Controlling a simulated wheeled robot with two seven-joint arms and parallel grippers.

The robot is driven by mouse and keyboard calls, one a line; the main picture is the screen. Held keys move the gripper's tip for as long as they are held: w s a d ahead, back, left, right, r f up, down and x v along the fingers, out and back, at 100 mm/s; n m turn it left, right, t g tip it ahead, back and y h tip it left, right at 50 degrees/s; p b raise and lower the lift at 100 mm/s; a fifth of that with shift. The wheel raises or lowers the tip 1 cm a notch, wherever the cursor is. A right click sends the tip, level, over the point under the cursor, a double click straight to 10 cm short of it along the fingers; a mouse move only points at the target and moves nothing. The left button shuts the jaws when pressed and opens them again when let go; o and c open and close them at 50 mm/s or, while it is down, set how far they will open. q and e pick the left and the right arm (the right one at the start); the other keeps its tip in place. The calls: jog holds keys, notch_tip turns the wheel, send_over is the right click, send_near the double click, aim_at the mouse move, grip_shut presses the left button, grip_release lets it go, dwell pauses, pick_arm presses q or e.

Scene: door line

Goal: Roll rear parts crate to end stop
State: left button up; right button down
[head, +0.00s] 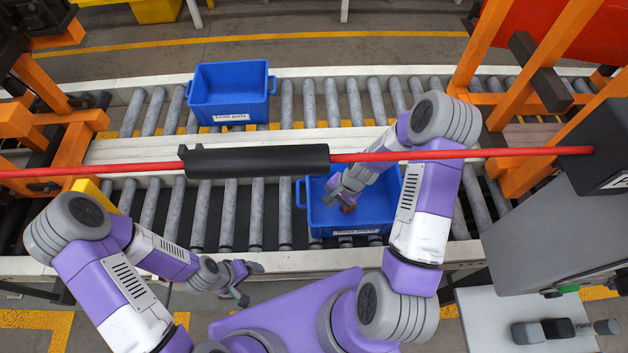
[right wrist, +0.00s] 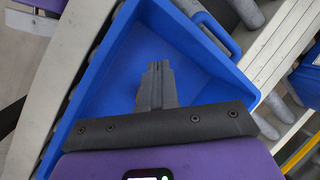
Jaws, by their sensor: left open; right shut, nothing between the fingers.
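Two blue crates sit on roller conveyors; their white labels are too small to read surely, though both seem to end in "parts". The far crate (head: 230,84) is upright on the back line, left of centre, with no gripper near it. The near crate (head: 375,207) is on the front line, partly hidden by my right arm and a red bar. My right gripper (head: 347,206) is shut and empty, reaching into the near crate. In the right wrist view the shut fingers (right wrist: 157,85) show over its bare floor. My left gripper (head: 250,284) is open and empty, in front of the conveyor edge.
A red bar (head: 430,155) with a black sleeve (head: 255,161) crosses above the front line. Orange frames (head: 540,80) stand at both sides. A grey box (head: 560,220) and a small table (head: 480,310) are at right. Rollers left of the near crate are clear.

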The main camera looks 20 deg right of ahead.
jog(key=w+d+r+m+t+y+b, duration=0.2)
jog(key=w+d+r+m+y+b, duration=0.3)
jog(key=d+m, duration=0.5)
pick_arm(q)
notch_tip(320, 180, down, 7)
jog(key=shift+w+d+b, duration=0.25)
jog(key=shift+b, duration=0.15)
pick_arm(e)
jog(key=w+a+r+x, duration=0.1)
jog(key=x, duration=1.2)
jog(key=shift+a+h, duration=0.2)
jog(key=shift+h, duration=0.1)
pick_arm(q)
jog(key=shift+f, duration=0.1)
pick_arm(e)
jog(key=shift+w, duration=0.2)
